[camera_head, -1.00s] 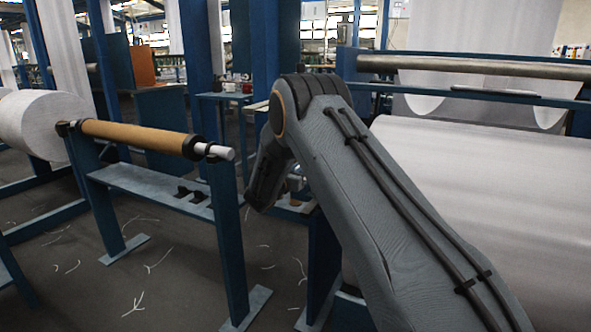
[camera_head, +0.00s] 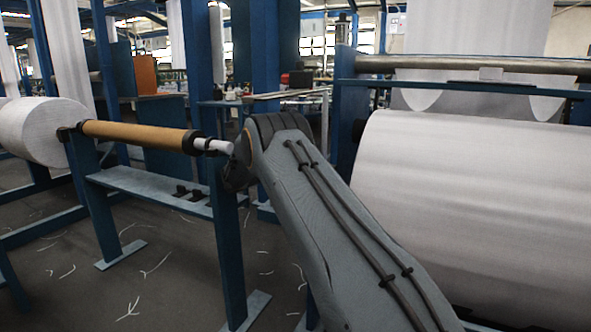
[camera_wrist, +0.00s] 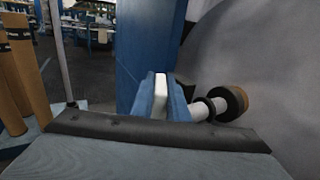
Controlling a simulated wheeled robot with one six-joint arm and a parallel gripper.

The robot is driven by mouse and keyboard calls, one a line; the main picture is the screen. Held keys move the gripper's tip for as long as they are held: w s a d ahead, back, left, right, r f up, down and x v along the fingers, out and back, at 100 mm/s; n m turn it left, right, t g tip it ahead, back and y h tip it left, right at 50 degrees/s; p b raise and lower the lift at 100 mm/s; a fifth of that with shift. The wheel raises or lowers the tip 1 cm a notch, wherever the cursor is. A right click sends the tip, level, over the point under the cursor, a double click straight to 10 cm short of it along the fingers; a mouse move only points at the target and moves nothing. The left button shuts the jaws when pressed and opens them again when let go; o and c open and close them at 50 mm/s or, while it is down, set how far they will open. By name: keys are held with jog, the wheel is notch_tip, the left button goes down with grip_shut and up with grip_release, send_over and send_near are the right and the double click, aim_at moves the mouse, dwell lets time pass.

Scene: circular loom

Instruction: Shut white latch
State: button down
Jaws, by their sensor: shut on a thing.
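The white latch (camera_wrist: 160,95) shows in the middle of the wrist view as a narrow upright piece between two blue bracket sides (camera_wrist: 178,103). The bracket stands in front of a blue post (camera_wrist: 150,40). The dark front edge of my gripper (camera_wrist: 155,134) spans the lower wrist view, right at the foot of the latch. The fingertips are hidden, but my gripper is shut on the latch. In the head view my arm covers the gripper and the latch.
A white shaft with a black collar and brown end (camera_wrist: 233,103) lies right of the bracket. A big white fabric roll (camera_head: 460,200) fills the right of the head view. At left, a brown tube (camera_head: 135,134) rests on a blue stand (camera_head: 140,185).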

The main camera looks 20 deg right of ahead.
dwell(0.3)
jog(key=c, duration=1.7)
grip_release()
jog(key=shift+d, duration=0.1)
jog(key=shift+r+p, duration=0.1)
jog(key=shift+p, duration=0.2)
